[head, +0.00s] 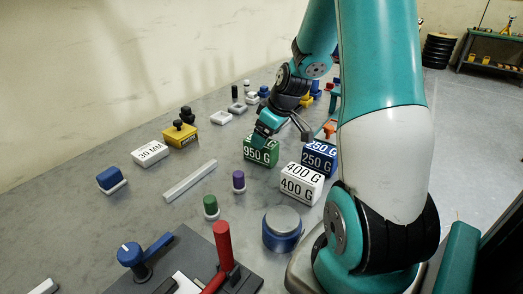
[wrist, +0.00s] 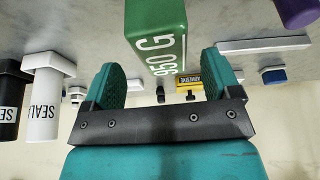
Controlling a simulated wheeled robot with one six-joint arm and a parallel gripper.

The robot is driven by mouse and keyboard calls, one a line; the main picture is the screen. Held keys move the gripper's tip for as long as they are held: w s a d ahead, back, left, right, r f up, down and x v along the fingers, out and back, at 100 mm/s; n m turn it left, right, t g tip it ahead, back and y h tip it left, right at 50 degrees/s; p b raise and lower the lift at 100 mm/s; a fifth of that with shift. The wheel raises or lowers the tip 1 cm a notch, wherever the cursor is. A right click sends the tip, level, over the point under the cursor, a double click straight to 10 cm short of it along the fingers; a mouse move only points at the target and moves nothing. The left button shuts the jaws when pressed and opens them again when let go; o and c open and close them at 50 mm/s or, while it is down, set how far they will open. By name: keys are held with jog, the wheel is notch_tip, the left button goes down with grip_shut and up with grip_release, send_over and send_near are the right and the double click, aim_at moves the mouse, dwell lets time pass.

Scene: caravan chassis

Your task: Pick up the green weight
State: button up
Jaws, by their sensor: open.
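The green weight (head: 261,152), marked 950 G, stands on the grey table in the middle of the head view. In the wrist view the green weight (wrist: 157,30) shows at the top centre, its lower end between the lines of the two fingers. My gripper (head: 283,130) is at the top of the weight in the head view, one teal finger overlapping its upper edge. In the wrist view my gripper (wrist: 163,65) is open, with nothing clamped. I cannot tell whether a finger touches the weight.
A white 400 G weight (head: 302,184) and a blue 250 G weight (head: 320,158) stand close on the right. A purple peg (head: 238,181) and a green peg (head: 210,207) stand in front. A pale bar (head: 190,181) lies left. White and black cylinders show in the wrist view.

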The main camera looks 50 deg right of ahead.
jog(key=x, duration=0.4)
jog(key=shift+w+a+f+p, duration=0.1)
jog(key=shift+w+a+p, duration=0.1)
jog(key=shift+p, duration=0.2)
jog(key=shift+w+f, duration=0.2)
jog(key=shift+f, duration=0.25)
jog(key=shift+f, duration=0.25)
jog(key=shift+r, duration=0.1)
grip_shut()
